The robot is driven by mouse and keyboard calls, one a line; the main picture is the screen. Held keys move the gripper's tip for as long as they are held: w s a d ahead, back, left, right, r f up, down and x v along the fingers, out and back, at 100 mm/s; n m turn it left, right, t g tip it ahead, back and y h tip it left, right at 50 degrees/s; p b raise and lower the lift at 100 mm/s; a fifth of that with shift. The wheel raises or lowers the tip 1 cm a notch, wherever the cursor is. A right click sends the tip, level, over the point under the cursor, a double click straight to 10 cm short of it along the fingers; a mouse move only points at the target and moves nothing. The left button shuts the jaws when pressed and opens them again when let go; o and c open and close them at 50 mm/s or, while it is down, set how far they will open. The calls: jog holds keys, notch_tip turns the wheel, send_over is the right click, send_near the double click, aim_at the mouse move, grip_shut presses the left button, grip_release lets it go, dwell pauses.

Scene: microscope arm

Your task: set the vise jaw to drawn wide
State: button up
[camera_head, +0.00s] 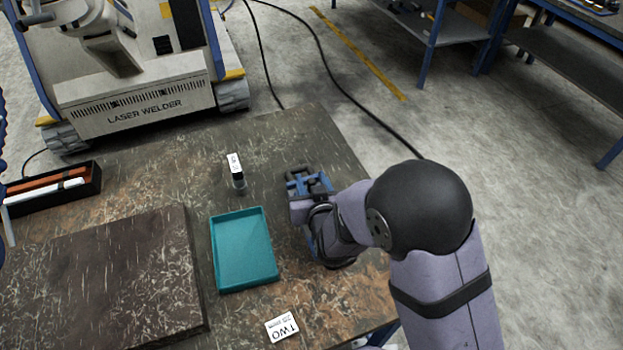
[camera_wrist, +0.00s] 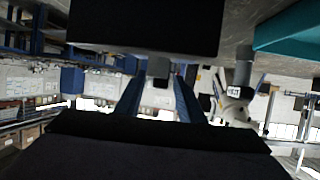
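My gripper (camera_head: 303,208) is at the vise's near side, seen edge-on. In the wrist view, two blue rails of the vise (camera_wrist: 187,100) and a grey part between them show in a gap between a dark block above and a dark block below. I cannot tell whether the gripper's fingers touch the movable jaw, or how wide the jaw stands.
A dark slab (camera_head: 100,280) covers the left front.

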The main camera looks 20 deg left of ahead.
grip_shut()
jog(key=shift+w+a+b, duration=0.45)
jog(key=shift+w+a, duration=0.65)
jog(key=shift+w, duration=0.05)
grip_release()
jog(key=shift+s, duration=0.1)
jog(key=shift+b+v, duration=0.7)
jog(key=shift+v, duration=2.9)
